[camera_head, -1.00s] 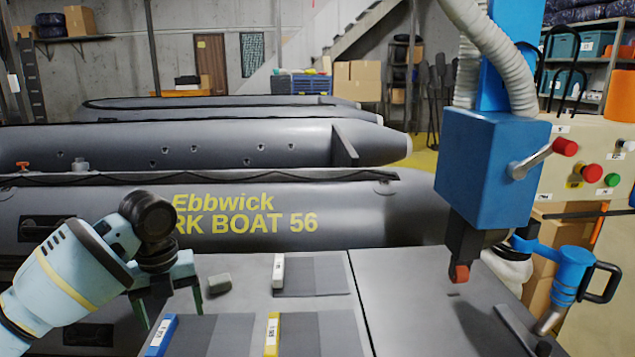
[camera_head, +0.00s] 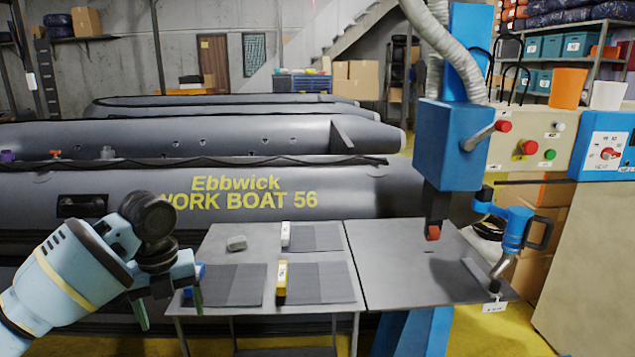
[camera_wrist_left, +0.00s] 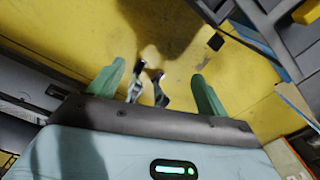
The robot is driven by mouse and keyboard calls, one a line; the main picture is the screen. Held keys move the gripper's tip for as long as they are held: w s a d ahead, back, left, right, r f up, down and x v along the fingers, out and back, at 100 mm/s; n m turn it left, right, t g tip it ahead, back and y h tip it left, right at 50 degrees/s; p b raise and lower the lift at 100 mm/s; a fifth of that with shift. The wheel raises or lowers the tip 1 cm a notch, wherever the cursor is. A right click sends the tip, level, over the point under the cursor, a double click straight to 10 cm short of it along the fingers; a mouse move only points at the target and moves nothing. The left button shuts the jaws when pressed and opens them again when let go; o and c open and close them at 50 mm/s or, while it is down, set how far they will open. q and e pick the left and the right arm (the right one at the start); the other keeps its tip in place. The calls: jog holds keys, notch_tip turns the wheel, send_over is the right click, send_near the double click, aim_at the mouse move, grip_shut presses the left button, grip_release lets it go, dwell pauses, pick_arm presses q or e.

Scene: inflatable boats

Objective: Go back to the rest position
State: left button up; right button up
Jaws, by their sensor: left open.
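My left gripper (camera_head: 168,311) is in the lower left of the head view, in front of the left end of the grey work table (camera_head: 215,322). Its green fingers point down and stand apart, with nothing between them. In the left wrist view the two green fingers (camera_wrist_left: 157,88) are spread over the yellow floor (camera_wrist_left: 175,70). Two small dark and silvery parts show between them from above, and I cannot tell what they are. My right gripper is not in view.
A grey inflatable boat (camera_head: 360,195) lies behind.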

pick_arm(q)
jog(key=s+d+f+n+t+h, duration=0.15)
jog(key=s+d+f+n, duration=0.3)
jog(key=f, duration=0.55)
jog(key=s+d+f+n+t+h, duration=0.1)
jog(key=s+d+f+n+h, duration=0.25)
jog(key=f, duration=0.55)
jog(key=s+d+f+n+t, duration=0.2)
jog(key=s+d+f+n, duration=0.3)
jog(key=f, duration=0.5)
jog(key=s+a+f+n+t+y, duration=0.1)
jog(key=s+a+f+n, duration=0.1)
jog(key=s+n, duration=0.3)
jog(key=s+a+f+n+t+y, duration=0.1)
jog(key=s+n, duration=0.4)
jog(key=s, duration=0.5)
jog(key=s+a+f+n+t+y, duration=0.1)
jog(key=s+a+f+n+t, duration=0.1)
jog(key=s+n, duration=0.3)
jog(key=s+a+f, duration=0.1)
jog(key=s, duration=0.2)
jog(key=shift+s+a+n+p, duration=0.15)
jog(key=shift+a+n+p, duration=0.2)
jog(key=shift+a+n, duration=0.05)
jog(key=shift+f, duration=0.1)
